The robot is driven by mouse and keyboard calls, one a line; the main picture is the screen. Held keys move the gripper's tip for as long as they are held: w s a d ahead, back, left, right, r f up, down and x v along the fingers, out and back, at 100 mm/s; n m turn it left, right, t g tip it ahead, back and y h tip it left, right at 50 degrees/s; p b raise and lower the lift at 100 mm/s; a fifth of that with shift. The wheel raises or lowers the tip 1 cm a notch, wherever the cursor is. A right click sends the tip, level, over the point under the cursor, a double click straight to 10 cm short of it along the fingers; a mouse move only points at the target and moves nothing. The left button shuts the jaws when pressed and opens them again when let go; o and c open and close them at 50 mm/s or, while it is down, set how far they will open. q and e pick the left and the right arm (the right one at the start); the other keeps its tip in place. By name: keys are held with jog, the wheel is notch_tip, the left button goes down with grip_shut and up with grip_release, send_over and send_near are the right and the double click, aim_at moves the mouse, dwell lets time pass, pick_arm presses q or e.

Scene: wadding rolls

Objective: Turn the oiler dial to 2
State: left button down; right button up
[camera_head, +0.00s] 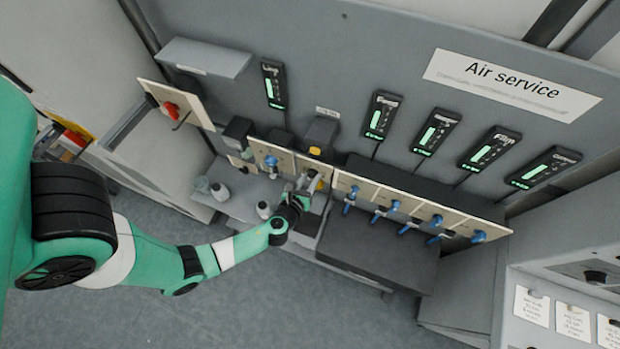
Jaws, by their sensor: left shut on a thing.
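My left arm reaches in from the left. My left gripper (309,183) is at the pale panel, at the unit with the yellow-and-black top (321,135), and is shut on what looks like the oiler dial there. The gripper mostly hides the dial, so its pointer and numbers cannot be read. A small label (327,112) above this unit is too small to read. My right gripper is not in view.
Several blue-handled valves (393,206) line the panel to the right of the gripper. A red knob (170,110) is at the left. Pale bottles (220,191) stand on the lower shelf. Several green-lit displays (432,132) and an "Air service" sign (511,84) are on the wall.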

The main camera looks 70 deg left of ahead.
pick_arm(q)
jog(key=shift+s+a+f+n+t+h+b, duration=0.15)
jog(key=shift+n+t+h+b, duration=0.15)
jog(key=shift+n+b, duration=0.25)
jog(key=shift+s+d+f+n+t+h+b, duration=0.1)
jog(key=shift+n+t+h+b, duration=0.1)
jog(key=shift+n+t+b, duration=0.25)
jog(key=n+b, duration=0.1)
jog(key=n+t+b, duration=0.1)
jog(key=shift+a+f+n+h+b, duration=0.15)
jog(key=shift+n+h+b, duration=0.15)
jog(key=shift+n, duration=0.1)
jog(key=n+t+y+b, duration=0.1)
jog(key=n+t+b, duration=0.1)
jog(key=n+b, duration=0.4)
jog(key=f+n+t+y+b, duration=0.1)
jog(key=n+b, duration=0.5)
jog(key=b, duration=0.9)
jog(key=n+t+y+b, duration=0.1)
jog(key=n+t+b, duration=0.2)
jog(key=b, duration=0.8)
jog(key=shift+f+n, duration=0.15)
jog(key=shift+n, duration=1.25)
jog(key=shift+r+n+y+b, duration=0.25)
jog(key=shift+n+b, duration=0.25)
jog(key=shift+b, duration=0.4)
